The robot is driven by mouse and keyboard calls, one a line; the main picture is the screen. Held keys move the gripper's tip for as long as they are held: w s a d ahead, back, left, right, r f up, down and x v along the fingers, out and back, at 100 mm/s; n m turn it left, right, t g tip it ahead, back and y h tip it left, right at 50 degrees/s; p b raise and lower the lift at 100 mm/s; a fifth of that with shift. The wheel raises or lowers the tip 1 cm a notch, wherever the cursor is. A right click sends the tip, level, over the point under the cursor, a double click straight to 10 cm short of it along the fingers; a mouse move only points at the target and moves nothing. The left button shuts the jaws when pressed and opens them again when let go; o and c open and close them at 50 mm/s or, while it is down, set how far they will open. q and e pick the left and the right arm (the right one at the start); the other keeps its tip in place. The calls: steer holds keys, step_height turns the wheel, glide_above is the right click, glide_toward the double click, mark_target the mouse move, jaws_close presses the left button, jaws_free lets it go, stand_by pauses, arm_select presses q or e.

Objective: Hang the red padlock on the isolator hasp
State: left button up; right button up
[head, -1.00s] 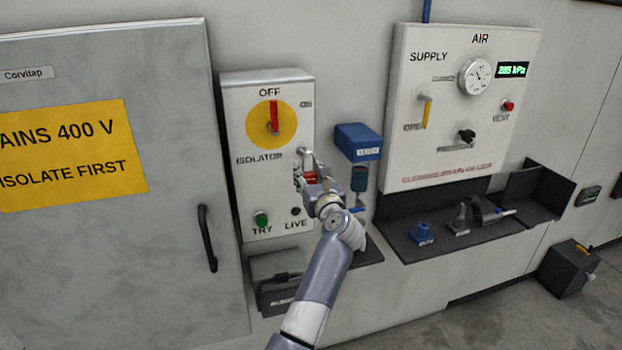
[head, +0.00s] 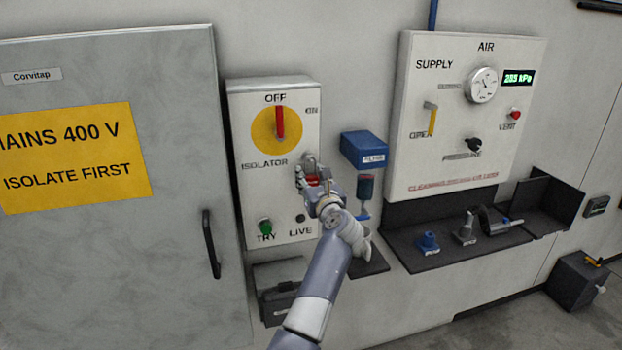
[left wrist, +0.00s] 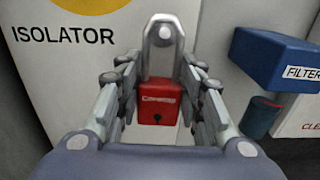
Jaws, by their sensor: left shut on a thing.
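The red padlock (left wrist: 155,104) is between the fingers of my left gripper (left wrist: 154,98) in the left wrist view, its keyhole face toward the camera. The gripper is shut on its body. Its grey shackle stands upward and overlaps the isolator hasp (left wrist: 163,32), a rounded metal tab with a hole. I cannot tell whether the shackle passes through the hole. In the head view my left gripper (head: 318,190) is at the lower right of the isolator box (head: 240,195), mostly covering the padlock (head: 314,181). The red isolator handle (head: 280,122) points up to OFF. My right gripper is not in view.
A blue FILTER unit (head: 364,150) juts out just right of the gripper. The air panel (head: 410,120) is further right, above a dark shelf (head: 405,250) with several fittings. A grey cabinet door (head: 110,240) with a black handle (head: 211,244) is on the left.

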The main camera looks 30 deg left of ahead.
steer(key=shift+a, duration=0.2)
arm_select(q)
steer(key=o, duration=1.2)
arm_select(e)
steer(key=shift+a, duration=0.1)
